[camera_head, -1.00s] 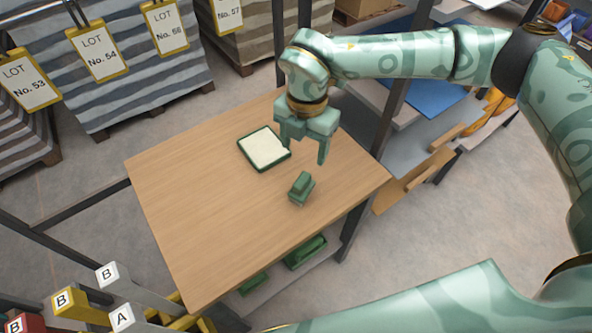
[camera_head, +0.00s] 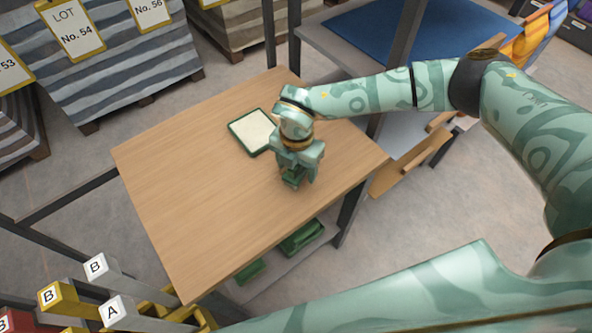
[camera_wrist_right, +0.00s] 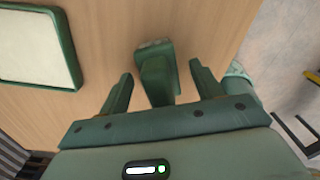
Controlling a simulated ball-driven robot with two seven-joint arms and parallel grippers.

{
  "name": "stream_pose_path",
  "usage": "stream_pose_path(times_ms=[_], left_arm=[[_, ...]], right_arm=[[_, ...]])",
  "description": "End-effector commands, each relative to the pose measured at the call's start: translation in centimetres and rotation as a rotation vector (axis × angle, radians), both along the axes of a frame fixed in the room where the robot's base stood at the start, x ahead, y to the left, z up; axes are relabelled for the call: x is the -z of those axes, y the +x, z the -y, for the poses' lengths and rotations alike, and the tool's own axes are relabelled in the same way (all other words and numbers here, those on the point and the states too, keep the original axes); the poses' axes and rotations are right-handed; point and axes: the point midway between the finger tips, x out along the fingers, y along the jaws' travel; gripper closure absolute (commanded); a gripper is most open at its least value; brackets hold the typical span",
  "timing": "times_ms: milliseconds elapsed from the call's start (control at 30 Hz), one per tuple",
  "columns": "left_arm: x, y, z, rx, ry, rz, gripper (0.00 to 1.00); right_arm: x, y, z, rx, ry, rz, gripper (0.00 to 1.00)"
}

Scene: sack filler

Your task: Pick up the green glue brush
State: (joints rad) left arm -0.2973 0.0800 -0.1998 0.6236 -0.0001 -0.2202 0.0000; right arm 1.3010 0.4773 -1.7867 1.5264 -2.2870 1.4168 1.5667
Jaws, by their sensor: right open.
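The green glue brush (camera_wrist_right: 155,75) lies on the wooden table (camera_head: 190,190), towards its right side. In the right wrist view it sits between the two fingers of my right gripper (camera_wrist_right: 161,69), with a visible gap on each side. In the head view my right gripper (camera_head: 298,177) is down over the brush (camera_head: 291,181) and hides most of it. The gripper is open and points down. My left gripper is not in view.
A green-rimmed tray with a pale inside (camera_head: 233,133) lies on the table just left of the gripper; its rim also shows in the wrist view (camera_wrist_right: 70,48). The table's left half is clear. Green items (camera_head: 302,238) sit on a shelf below.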

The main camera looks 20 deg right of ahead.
Motion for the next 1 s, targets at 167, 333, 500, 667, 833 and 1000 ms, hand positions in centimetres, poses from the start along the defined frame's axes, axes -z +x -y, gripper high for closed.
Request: stream_pose_path(times_ms=[167, 333, 500, 667, 833, 1000], left_arm=[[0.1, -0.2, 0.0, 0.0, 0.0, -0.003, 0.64], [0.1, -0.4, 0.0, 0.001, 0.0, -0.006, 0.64], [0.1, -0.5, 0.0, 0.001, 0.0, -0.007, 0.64], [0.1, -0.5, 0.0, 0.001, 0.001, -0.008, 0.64], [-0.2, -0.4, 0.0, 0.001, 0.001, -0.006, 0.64], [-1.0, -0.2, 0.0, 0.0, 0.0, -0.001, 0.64]], right_arm=[[0.5, 0.1, 0.0, 0.0, 0.001, 0.003, 0.35], [0.4, 0.1, 0.0, 0.0, 0.001, 0.003, 0.62], [0.4, 0.1, 0.0, 0.0, 0.001, 0.003, 0.89], [0.4, 0.1, 0.0, 0.0, 0.001, 0.003, 0.89], [-0.4, 0.1, 0.0, 0.0, 0.001, 0.003, 0.89], [-3.1, 0.2, -0.1, 0.0, 0.003, 0.006, 0.89]])
